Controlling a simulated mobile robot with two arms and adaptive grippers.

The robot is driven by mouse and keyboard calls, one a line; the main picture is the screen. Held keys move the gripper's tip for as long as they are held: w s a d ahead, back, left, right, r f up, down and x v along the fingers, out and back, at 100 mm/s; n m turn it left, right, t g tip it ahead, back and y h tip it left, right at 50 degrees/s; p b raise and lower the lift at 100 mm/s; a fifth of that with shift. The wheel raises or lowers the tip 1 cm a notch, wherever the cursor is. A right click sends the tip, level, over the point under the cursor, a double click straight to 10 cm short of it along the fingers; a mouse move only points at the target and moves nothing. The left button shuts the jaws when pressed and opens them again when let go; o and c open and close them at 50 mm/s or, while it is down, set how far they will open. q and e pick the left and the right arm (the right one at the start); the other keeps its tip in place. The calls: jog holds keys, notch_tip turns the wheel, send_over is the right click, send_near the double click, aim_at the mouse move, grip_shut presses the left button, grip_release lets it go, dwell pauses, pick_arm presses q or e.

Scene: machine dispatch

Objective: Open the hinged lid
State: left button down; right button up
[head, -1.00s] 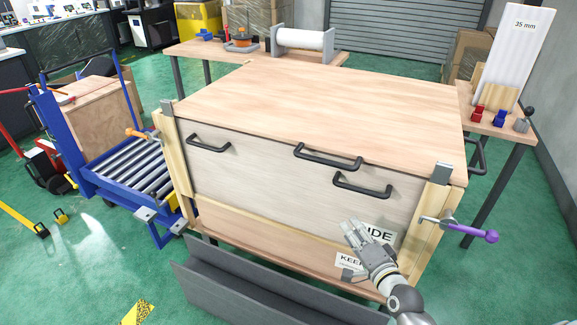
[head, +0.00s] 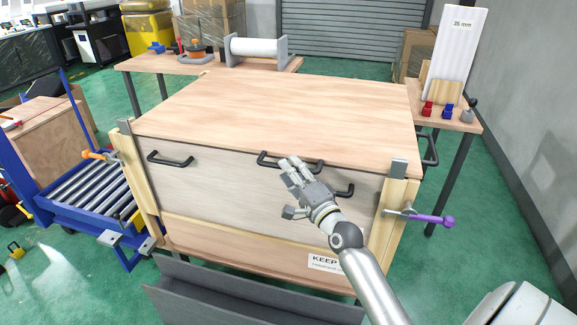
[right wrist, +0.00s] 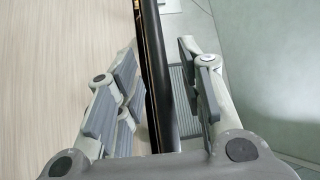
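The crate's hinged lid (head: 290,105) is a flat wooden top and lies closed. A black handle (head: 270,160) sits at the middle of its front edge. My right gripper (head: 293,172) is in front of this edge, partly over the handle. In the right wrist view my right gripper (right wrist: 165,100) is open, with a dark bar (right wrist: 155,70) between its fingers and a gap on both sides. I cannot tell for certain which handle this bar is. My left gripper is not in view.
The pale front panel (head: 220,180) has a left handle (head: 170,160) and a right handle (head: 345,192). A purple-handled clamp (head: 435,219) sticks out at the right corner, an orange one (head: 95,155) at the left. A roller cart (head: 90,190) stands left. Grey channels (head: 230,295) lie in front.

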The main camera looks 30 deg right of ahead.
jog(key=shift+w+r, duration=0.15)
jog(key=shift+w, duration=0.75)
grip_shut()
